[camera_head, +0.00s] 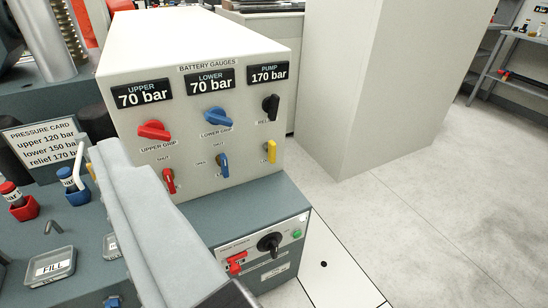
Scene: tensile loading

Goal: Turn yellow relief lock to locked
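The yellow relief lock (271,151) is a small lever on the right of the white gauge panel (190,190). It stands about upright, below the black relief knob (270,107); the small label under it is too blurred to read. My gripper (112,168) shows as a long pale grey shape reaching from the bottom middle up to the left. It is left of the yellow lock and clearly apart from it. Its fingertips cannot be made out, nor whether it is open or shut.
The red upper knob (154,130) and blue lower knob (217,118) sit above a red lever (169,180) and a blue lever (223,165). A pump box (270,250) with a black knob is below. A pressure card (42,148) stands left. Floor at right is clear.

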